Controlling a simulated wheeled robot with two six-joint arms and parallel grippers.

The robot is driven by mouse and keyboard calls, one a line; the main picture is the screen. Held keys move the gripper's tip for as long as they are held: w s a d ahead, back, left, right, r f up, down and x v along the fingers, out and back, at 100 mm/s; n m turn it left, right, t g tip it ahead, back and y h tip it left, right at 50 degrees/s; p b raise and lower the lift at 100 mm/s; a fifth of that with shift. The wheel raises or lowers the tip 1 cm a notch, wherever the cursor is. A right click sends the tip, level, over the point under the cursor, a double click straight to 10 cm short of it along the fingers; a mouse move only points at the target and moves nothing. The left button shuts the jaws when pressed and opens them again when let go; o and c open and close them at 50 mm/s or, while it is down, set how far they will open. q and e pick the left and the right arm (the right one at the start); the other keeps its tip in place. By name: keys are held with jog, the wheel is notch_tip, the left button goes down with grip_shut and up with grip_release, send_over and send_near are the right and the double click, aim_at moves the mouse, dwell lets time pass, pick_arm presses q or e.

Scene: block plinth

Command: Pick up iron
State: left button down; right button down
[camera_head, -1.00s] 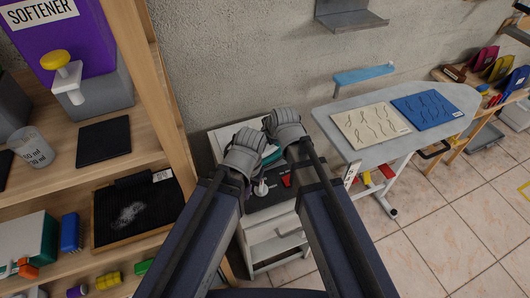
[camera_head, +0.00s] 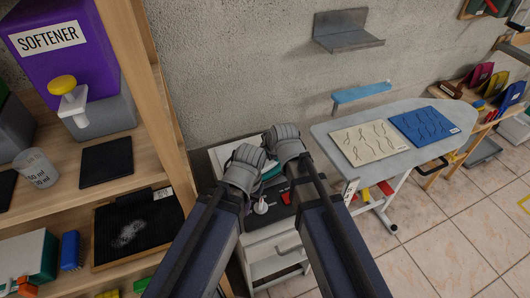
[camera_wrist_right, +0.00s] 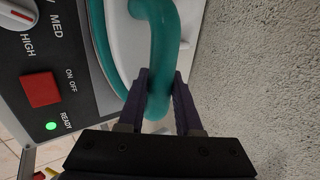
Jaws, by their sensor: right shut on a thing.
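The iron shows in the right wrist view as a teal handle (camera_wrist_right: 157,45) over a white and teal body. In the head view only a small teal part of the iron (camera_head: 271,172) shows between my wrists. My right gripper (camera_wrist_right: 160,98) has its two purple fingers on either side of the handle's end and is shut on it. In the head view my right wrist (camera_head: 287,145) hides its own fingers. My left gripper (camera_head: 243,168) is just left of the iron; its fingers are hidden, so its jaws cannot be judged.
A dark control panel (camera_wrist_right: 62,75) with a red switch and a lit green READY light is beside the iron on a white cart (camera_head: 275,268). A wooden shelf (camera_head: 150,90) stands close on the left. An ironing board (camera_head: 375,165) is on the right, the wall behind.

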notch_tip(320, 180, up, 9)
jog(key=p, duration=0.8)
jog(key=shift+f, duration=0.1)
jog(key=shift+f, duration=0.1)
jog(key=c, duration=1.2)
grip_release()
grip_shut()
jog(key=shift+d, duration=0.1)
